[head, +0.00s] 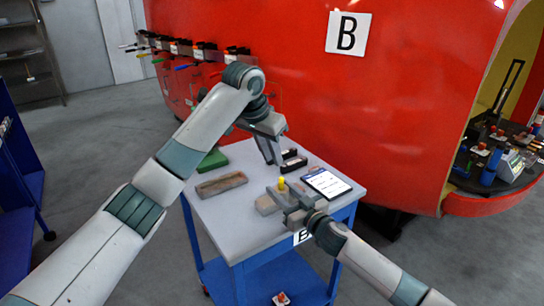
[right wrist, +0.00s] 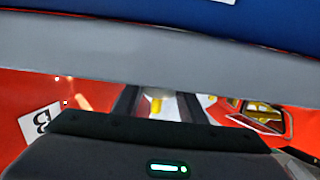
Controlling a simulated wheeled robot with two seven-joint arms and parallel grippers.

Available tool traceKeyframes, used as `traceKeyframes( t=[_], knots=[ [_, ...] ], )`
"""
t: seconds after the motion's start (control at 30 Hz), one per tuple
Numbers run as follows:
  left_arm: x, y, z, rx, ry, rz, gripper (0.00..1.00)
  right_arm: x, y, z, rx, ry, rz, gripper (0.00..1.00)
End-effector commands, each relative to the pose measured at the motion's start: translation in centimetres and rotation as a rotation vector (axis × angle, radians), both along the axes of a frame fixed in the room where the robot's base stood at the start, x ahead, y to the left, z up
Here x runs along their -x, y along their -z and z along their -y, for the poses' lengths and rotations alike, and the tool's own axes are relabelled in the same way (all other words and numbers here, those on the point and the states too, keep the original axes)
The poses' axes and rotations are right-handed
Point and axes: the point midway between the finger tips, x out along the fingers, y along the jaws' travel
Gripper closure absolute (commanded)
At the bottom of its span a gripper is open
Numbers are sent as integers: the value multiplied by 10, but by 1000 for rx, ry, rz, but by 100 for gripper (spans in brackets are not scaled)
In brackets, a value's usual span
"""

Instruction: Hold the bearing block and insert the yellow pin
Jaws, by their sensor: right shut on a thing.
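The yellow pin (head: 281,184) shows as a small upright yellow piece at the bearing block, between the two grippers. I cannot tell how deep it sits. The grey bearing block (head: 266,204) is low over the table's front part, partly hidden by my right gripper (head: 286,200), which is shut on it. In the right wrist view a yellow piece (right wrist: 155,105) shows between the dark fingers. My left gripper (head: 271,160) points down above and slightly left of the pin, apart from it. Whether its fingers are open is too small to tell.
The white-topped blue cart (head: 225,215) carries a brown tray (head: 221,184), a green box (head: 212,160), black blocks (head: 293,160) and a tablet (head: 326,183). A red train nosecone (head: 400,110) stands close behind. The cart's left front top is clear.

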Motion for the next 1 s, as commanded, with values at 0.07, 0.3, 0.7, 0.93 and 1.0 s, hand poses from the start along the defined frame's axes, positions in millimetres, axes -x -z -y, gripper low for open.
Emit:
traceKeyframes(
  t=[0.07,0.3,0.7,0.93,1.0],
  knots=[
    [0,0,0,0,0,0,80,0,0,1,0,2,-1,100],
    [0,0,0,0,0,0,80,0,1,1,0,2,-2,100],
    [0,0,0,0,0,0,80,0,1,1,0,1,-1,41],
    [0,0,0,0,0,0,80,7,1,7,0,1,-1,41],
    [0,0,0,1,0,1,80,12,1,11,1,2,-1,41]
  ],
)
